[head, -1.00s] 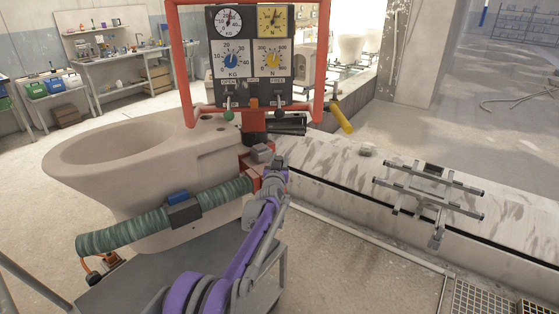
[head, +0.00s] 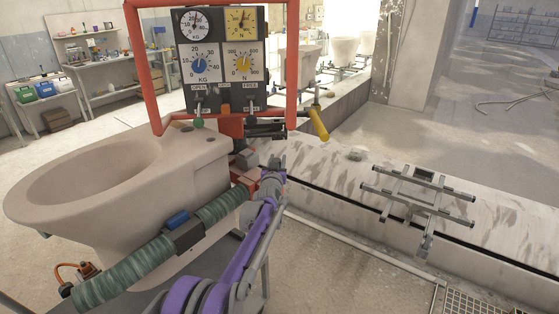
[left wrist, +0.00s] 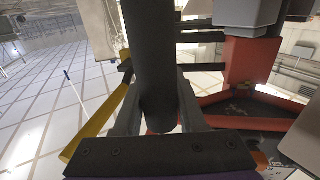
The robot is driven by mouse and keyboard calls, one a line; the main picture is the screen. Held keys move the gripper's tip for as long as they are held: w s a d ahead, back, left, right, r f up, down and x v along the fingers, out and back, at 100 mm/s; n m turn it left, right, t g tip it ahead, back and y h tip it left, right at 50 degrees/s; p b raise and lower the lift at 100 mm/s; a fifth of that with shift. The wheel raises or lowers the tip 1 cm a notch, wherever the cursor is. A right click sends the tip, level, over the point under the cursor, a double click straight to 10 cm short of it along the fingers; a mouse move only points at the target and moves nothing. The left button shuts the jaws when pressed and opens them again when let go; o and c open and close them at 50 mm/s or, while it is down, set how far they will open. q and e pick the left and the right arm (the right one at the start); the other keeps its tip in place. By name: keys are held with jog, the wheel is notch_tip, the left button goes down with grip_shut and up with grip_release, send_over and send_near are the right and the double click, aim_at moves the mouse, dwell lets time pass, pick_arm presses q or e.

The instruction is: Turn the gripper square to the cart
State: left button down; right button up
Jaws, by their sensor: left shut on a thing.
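A lifting device has a red handle frame (head: 144,75) around a dial panel (head: 221,62). Its gripper has a green ribbed padded bar (head: 120,277) lying along the near side of a beige toilet bowl (head: 80,220). The bar runs obliquely, its left end nearer me. A grey flat surface (head: 256,283), seemingly the cart, shows below the bowl; most of it is hidden. My left gripper (head: 270,172) is at the red bracket right of the bowl. In the left wrist view it (left wrist: 157,112) is shut on a dark round bar (left wrist: 146,50). My right gripper is out of view.
A pale streaked bench (head: 325,170) runs along the right, with a metal support rack (head: 418,198) on it. A yellow handle (head: 317,123) sticks out behind the device. Workbenches (head: 115,88) stand at the back left. Open floor lies left of the bowl.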

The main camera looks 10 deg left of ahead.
pick_arm(q)
jog(key=shift+s+a+r, duration=0.15)
jog(key=shift+a, duration=0.45)
jog(key=c, duration=0.9)
grip_release()
jog(key=shift+s, duration=0.1)
jog(key=shift+o, duration=1.1)
jog(key=shift+a, duration=0.1)
jog(key=shift+o, duration=0.9)
jog(key=shift+w, duration=0.2)
jog(key=shift+s+d, duration=0.2)
jog(key=s+d+b, duration=0.1)
jog(key=s, duration=0.9)
jog(key=shift+s, duration=0.2)
jog(key=shift+d, duration=0.1)
